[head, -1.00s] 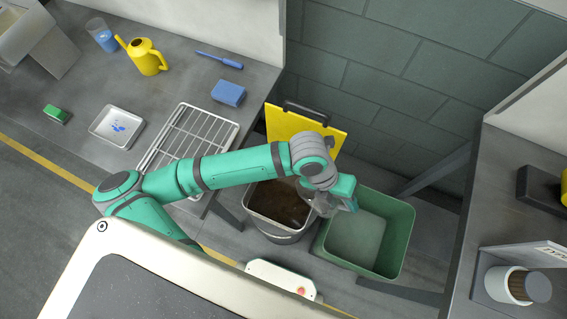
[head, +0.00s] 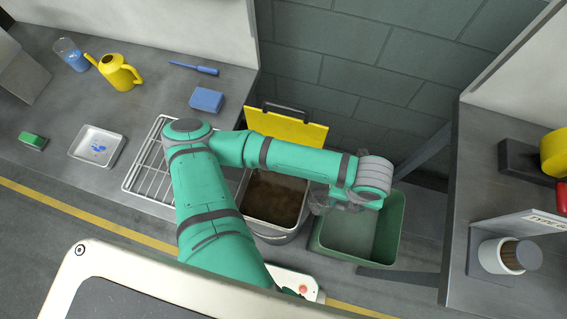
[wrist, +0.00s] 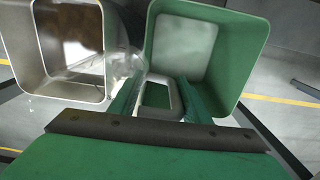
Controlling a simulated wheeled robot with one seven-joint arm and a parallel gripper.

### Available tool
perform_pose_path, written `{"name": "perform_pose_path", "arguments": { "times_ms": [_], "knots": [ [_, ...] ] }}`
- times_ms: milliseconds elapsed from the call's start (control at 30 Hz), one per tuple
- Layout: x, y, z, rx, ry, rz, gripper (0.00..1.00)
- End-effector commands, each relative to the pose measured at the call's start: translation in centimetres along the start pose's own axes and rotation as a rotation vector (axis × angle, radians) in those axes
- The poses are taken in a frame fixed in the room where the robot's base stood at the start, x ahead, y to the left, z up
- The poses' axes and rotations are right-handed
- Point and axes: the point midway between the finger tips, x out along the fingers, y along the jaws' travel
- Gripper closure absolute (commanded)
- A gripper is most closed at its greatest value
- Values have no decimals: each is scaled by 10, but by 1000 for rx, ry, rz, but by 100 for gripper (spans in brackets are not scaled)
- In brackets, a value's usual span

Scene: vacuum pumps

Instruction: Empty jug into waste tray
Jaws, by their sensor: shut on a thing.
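My gripper (wrist: 158,98) is shut on a clear jug (wrist: 122,68), apparently by its handle, in the wrist view. The jug is see-through and hard to make out; its tilt and contents cannot be told. In the head view the jug (head: 325,201) hangs over the neighbouring rims of a green bin (head: 318,238) and a grey bin (head: 270,224) with brown contents. These bins also show in the wrist view, the green one (wrist: 240,60) at right and the grey one (wrist: 70,92) at left. Which container is the waste tray is not clear. A small white tray (head: 79,152) with blue bits lies on the left bench.
The left bench holds a wire rack (head: 150,165), blue sponge (head: 206,100), yellow watering can (head: 120,73), blue beaker (head: 70,55) and green block (head: 33,140). A yellow lid (head: 285,128) stands behind the grey bin. A right bench (head: 470,170) borders the bins.

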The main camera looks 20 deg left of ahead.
Motion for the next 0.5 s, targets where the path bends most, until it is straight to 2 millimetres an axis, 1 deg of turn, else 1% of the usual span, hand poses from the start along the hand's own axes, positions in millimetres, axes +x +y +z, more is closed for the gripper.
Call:
{"name": "perform_pose_path", "arguments": {
  "times_ms": [367,500],
  "knots": [
    [0,1,0,-3,1,-3,92],
    [-4,1,0,-2,1,-3,92]
  ]
}}
